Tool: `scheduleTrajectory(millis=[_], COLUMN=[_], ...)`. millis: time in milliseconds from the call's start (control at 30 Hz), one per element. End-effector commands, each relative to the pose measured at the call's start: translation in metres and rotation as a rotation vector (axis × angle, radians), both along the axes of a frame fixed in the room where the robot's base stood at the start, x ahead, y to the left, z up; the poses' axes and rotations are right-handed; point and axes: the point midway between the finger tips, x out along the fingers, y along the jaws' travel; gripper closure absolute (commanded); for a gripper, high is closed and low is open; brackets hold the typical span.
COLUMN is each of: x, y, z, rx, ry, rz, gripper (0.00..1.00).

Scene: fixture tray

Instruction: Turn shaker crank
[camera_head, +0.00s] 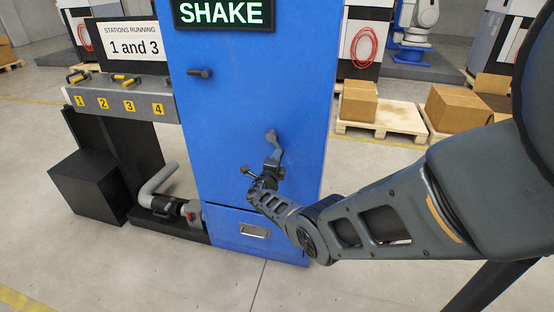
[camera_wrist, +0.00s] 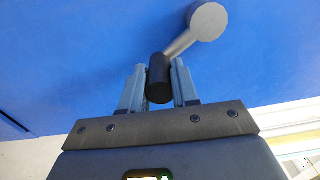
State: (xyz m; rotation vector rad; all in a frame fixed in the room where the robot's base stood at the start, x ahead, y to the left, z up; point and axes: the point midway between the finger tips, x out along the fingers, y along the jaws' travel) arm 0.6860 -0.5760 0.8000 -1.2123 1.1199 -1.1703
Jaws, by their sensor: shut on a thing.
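The shaker is a tall blue cabinet (camera_head: 235,100) with a lit "SHAKE" sign (camera_head: 222,13) at its top. Its grey crank (camera_head: 272,138) is on the front face, and the arm slants down from the hub. In the wrist view the round grey hub (camera_wrist: 207,21) is at the upper right, and the black crank knob (camera_wrist: 159,78) hangs at the lower left end of the arm. My gripper (camera_wrist: 159,86) is shut on the black knob, with one finger on each side of it. In the head view my gripper (camera_head: 272,165) is small and partly hides the knob.
A dark handle (camera_head: 200,73) sticks out higher on the cabinet. A grey panel (camera_head: 122,100) with yellow labels 1 to 4 stands at the left, under a sign (camera_head: 133,41) reading "Stations running 1 and 3". A grey pipe (camera_head: 158,180) is below. Boxes on pallets stand behind right.

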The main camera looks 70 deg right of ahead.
Motion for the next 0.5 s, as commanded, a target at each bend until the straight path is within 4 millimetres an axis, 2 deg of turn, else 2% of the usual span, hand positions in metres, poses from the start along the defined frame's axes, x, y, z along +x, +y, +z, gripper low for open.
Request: scheduleTrajectory(millis=[67,100,333,500], x=[-0.0007,-0.0007,-0.0004,-0.0003], y=[0.0001,0.0001,0.0000,-0.0001], z=[-0.0004,-0.0004,-0.0001,0.0000], rx=[0.000,0.000,0.000,0.000], ry=[-0.001,-0.001,-0.001,-0.002], rz=[-0.002,-0.002,-0.001,-0.001], gripper=[1.00,0.67,0.45,0.45])
